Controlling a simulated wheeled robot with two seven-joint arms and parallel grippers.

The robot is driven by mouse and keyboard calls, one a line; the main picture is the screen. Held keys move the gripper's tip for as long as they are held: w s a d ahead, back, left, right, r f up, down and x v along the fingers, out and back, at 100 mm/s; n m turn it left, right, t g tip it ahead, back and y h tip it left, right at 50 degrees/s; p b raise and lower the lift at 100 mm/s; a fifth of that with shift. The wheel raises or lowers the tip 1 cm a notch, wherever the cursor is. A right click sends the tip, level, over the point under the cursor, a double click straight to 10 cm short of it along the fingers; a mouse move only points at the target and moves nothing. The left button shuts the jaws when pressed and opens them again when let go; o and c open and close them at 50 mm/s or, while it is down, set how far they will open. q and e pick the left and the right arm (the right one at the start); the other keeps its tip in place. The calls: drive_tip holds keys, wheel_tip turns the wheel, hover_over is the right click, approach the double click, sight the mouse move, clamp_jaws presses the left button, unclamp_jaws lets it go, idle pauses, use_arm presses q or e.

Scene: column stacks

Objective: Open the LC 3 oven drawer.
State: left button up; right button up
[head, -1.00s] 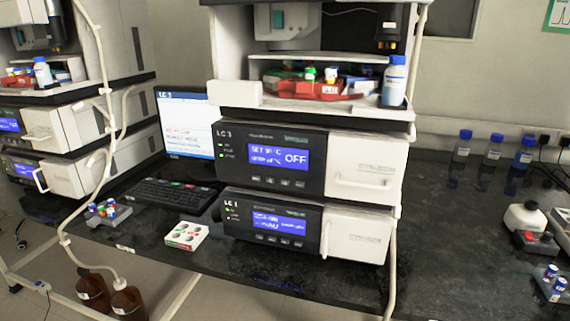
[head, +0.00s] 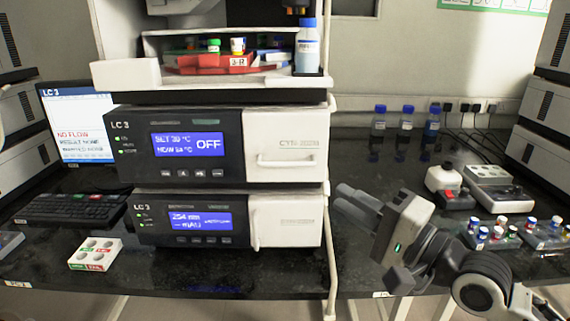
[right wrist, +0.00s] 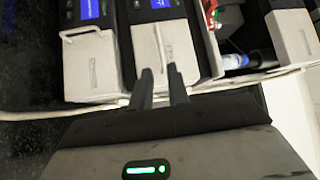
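The LC 3 oven (head: 225,147) is the upper dark-and-white unit, its display reading OFF. Its white drawer front (head: 287,133) looks shut, with a horizontal handle (head: 287,162). My right gripper (head: 345,203) is to the right of the stack, lower than that handle, apart from it and empty. In the right wrist view the scene is turned sideways; my two fingers (right wrist: 162,73) are apart, so open, and point toward the oven drawer (right wrist: 183,50) and its handle (right wrist: 161,42). They overlap its near edge in the picture; I see no grip. My left gripper is not in view.
Below the oven is another unit (head: 190,222) with a vertical handle. A blue-capped bottle (head: 307,48) stands on the tray above. A pale tube (head: 328,240) hangs along the stack's right side. Vial racks (head: 492,236) and a white device (head: 497,187) are at right.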

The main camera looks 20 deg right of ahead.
sight(287, 165)
drive_tip(key=p+x, duration=0.1)
drive_tip(key=x, duration=1.3)
drive_tip(key=shift+a+f+p, duration=0.15)
drive_tip(key=shift+p, duration=0.2)
clamp_jaws()
